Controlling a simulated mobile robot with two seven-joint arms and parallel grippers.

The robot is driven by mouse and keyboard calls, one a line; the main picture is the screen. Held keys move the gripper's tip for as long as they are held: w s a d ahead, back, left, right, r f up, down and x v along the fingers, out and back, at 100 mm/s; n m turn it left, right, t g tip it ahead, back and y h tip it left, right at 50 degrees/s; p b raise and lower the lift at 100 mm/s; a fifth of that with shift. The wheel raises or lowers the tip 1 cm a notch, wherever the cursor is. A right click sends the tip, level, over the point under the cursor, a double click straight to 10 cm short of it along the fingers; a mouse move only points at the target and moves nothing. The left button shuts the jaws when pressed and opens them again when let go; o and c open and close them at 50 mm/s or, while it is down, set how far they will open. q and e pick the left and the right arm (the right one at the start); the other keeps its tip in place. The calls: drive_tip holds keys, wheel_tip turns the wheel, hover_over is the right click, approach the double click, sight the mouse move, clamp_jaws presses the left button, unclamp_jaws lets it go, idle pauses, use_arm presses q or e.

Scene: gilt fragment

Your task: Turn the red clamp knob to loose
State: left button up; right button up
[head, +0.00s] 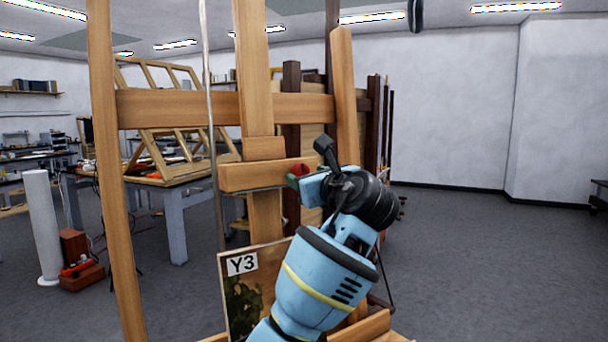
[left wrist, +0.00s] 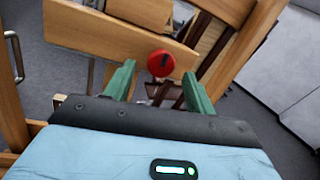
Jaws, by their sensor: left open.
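The red clamp knob (left wrist: 161,63) is round with a dark mark on its face, and it sits at the wooden easel's crossbar. In the left wrist view it lies between the two green fingers of my left gripper (left wrist: 158,82), just beyond their tips. The fingers are apart and empty; I cannot tell whether they touch the knob. In the head view the knob (head: 300,169) shows as a small red patch beside my left gripper (head: 294,181), partly hidden by it. The easel's crossbar (head: 250,176) runs left from there. My right gripper is not in view.
A painting labelled Y3 (head: 241,264) stands low on the easel, partly behind my left arm. The easel's left post (head: 103,150) is upright. A grey table (head: 180,200) with a wooden frame is behind left. The floor (head: 480,260) at right is clear.

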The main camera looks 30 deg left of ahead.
sight(300, 171)
use_arm(q)
drive_tip(key=shift+x, duration=1.45)
drive_tip(key=c, duration=1)
